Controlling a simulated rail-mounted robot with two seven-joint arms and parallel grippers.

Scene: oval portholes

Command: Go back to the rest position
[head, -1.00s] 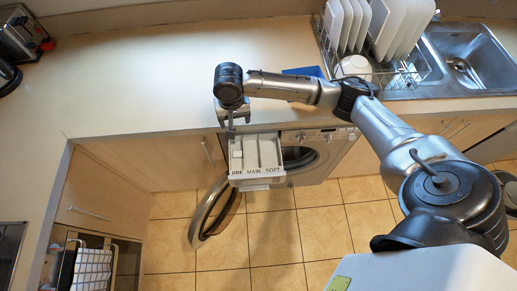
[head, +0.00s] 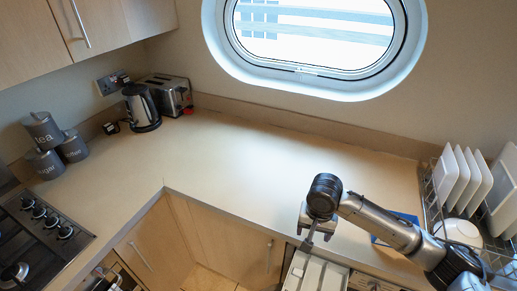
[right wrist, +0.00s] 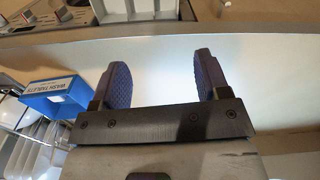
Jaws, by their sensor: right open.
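My right gripper (head: 309,236) hangs from the arm that comes in from the right, at the counter's front edge. It is just above the back of the pulled-out washing machine drawer (head: 312,273), which is cut off by the bottom of the head view. In the right wrist view its two dark fingers (right wrist: 161,78) stand wide apart with nothing between them; the pale counter shows behind. I cannot tell from the head view whether the gripper touches the drawer. My left gripper is not in view.
A blue wash tablets box (right wrist: 55,97) and a dish rack (head: 437,215) with plates (head: 467,180) stand near my right arm. A kettle (head: 142,108), toaster (head: 167,94) and canisters (head: 44,131) stand at the back left. The middle of the counter (head: 240,165) is clear.

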